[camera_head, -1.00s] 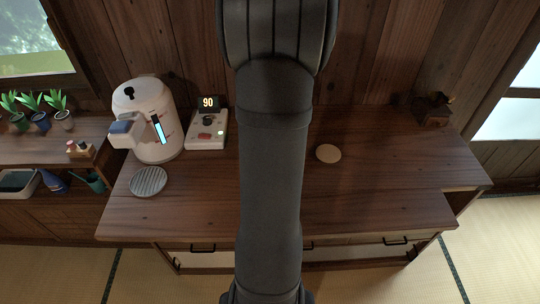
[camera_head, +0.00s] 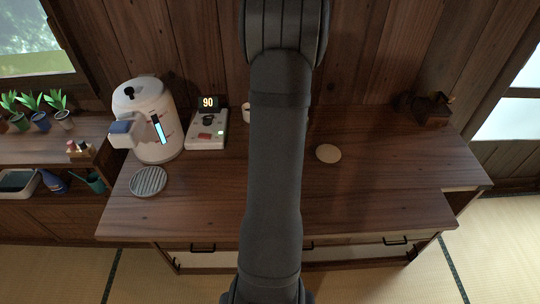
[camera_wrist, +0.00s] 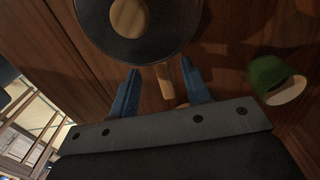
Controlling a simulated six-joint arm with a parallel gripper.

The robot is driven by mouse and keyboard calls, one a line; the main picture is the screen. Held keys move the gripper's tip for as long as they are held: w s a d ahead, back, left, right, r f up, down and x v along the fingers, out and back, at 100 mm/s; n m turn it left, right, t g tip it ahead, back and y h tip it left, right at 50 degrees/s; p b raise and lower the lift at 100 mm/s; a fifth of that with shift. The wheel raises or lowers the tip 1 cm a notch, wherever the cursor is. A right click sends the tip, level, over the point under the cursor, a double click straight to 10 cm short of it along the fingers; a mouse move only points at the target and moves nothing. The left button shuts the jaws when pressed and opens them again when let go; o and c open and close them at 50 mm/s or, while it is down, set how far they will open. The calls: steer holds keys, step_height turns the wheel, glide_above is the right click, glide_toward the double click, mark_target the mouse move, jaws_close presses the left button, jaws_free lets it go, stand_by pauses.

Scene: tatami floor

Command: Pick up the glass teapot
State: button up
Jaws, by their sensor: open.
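In the wrist view, a round dark glass top with a wooden knob, which looks like the glass teapot (camera_wrist: 160,45), is at the upper middle, cut off by the frame edge. Its wooden handle (camera_wrist: 164,80) points down towards my gripper (camera_wrist: 160,68). My gripper is open, its two blue fingers one on each side of the handle. I cannot tell whether either finger touches it. In the head view the teapot and gripper are hidden behind my arm.
A green cup (camera_wrist: 277,80) lies right of the fingers in the wrist view. On the wooden desk (camera_head: 370,205) are a white kettle (camera_head: 150,122), a control box (camera_head: 207,130), a slatted round plate (camera_head: 149,181) and a round coaster (camera_head: 328,153). The desk's right side is mostly clear.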

steer(key=f, duration=0.5)
steer(key=shift+d+f, duration=0.1)
steer(key=shift+d, duration=0.25)
steer(key=shift+w, duration=0.1)
jaws_close()
